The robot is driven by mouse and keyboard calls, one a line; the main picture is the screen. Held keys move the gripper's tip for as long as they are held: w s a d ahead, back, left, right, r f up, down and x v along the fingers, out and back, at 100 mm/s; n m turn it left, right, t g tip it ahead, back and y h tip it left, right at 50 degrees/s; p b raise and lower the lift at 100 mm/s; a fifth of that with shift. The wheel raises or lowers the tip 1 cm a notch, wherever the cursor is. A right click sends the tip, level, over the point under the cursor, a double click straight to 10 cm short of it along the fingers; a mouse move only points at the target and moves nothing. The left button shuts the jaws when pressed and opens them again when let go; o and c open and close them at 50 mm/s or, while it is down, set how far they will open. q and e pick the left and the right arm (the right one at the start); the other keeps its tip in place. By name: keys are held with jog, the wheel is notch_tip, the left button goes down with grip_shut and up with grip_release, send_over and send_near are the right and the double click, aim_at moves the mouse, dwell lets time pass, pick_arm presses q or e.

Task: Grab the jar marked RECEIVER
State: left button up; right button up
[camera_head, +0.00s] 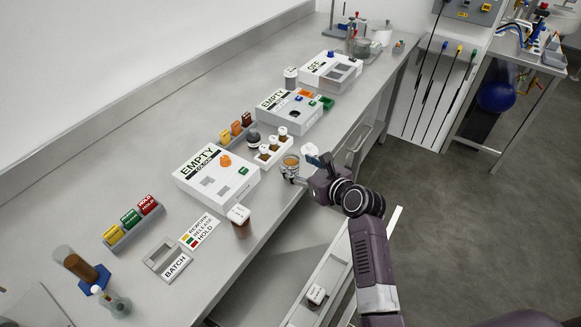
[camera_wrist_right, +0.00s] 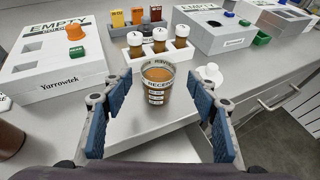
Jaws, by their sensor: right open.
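The RECEIVER jar (camera_wrist_right: 157,84) is a clear jar with amber contents, an open top and a white label, partly readable as "RECEI…". It stands upright on the steel bench in front of the rack of small vials; in the head view the jar (camera_head: 290,161) is near the bench's front edge. My right gripper (camera_wrist_right: 160,104) is open, with its blue pads to the left and right of the jar in the wrist view. I see no contact. In the head view my right gripper (camera_head: 298,176) is right at the jar, partly overlapping it. My left gripper is not in view.
A white lid-like piece (camera_wrist_right: 209,74) is close to the jar's right. A white rack (camera_head: 272,151) of capped vials stands just behind. The Yarrowtek EMPTY box (camera_wrist_right: 58,64) is to the left, and a capped brown jar (camera_head: 240,221) stands nearer. An open drawer (camera_head: 322,283) is below the bench.

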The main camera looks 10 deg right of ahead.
aim_at(295, 164)
jog(key=x, duration=0.3)
jog(key=shift+w+a, duration=0.1)
jog(key=shift+a, duration=0.1)
jog(key=shift+w+a+f, duration=0.15)
jog(key=shift+w+f, duration=0.15)
jog(key=shift+w, duration=0.15)
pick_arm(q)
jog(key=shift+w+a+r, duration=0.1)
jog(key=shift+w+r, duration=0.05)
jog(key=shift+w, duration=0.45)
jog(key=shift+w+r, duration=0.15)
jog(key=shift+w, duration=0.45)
pick_arm(e)
jog(key=shift+s, duration=0.1)
jog(key=c, duration=1.4)
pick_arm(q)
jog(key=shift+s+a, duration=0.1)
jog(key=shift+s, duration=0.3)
pick_arm(e)
jog(key=shift+r, duration=0.1)
pick_arm(q)
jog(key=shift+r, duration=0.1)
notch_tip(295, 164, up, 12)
jog(key=p, duration=1.2)
pick_arm(e)
notch_tip(295, 164, up, 10)
jog(key=shift+f, duration=0.1)
